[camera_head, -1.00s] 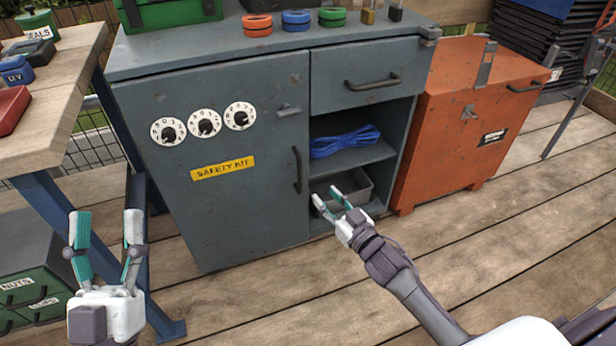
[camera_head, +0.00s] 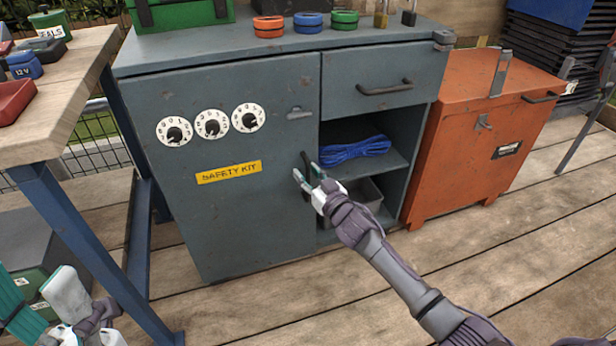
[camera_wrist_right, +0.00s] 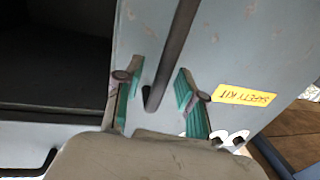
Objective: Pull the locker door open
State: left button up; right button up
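The locker door (camera_head: 235,215) is a blue-grey panel with a yellow SAFETY KIT label and three white dials; it looks closed. Its dark vertical bar handle (camera_head: 305,158) is near its right edge, partly hidden by my right gripper (camera_head: 307,173). In the right wrist view the handle (camera_wrist_right: 176,50) runs between the teal pads of the right gripper (camera_wrist_right: 160,95), with gaps on both sides. That gripper is open around the handle's end, not clamped on it. My left gripper (camera_head: 40,292) is open and empty at the lower left, partly cut off by the frame.
Right of the door are a drawer (camera_head: 375,85) and open shelves with a blue cable coil (camera_head: 355,150) and a grey tray (camera_head: 366,195). An orange chest (camera_head: 465,150) stands to the right. A wooden workbench (camera_head: 75,80) is at left. The deck before the door is clear.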

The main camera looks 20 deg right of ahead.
grip_shut()
jog(key=shift+s, duration=0.15)
dwell(0.4)
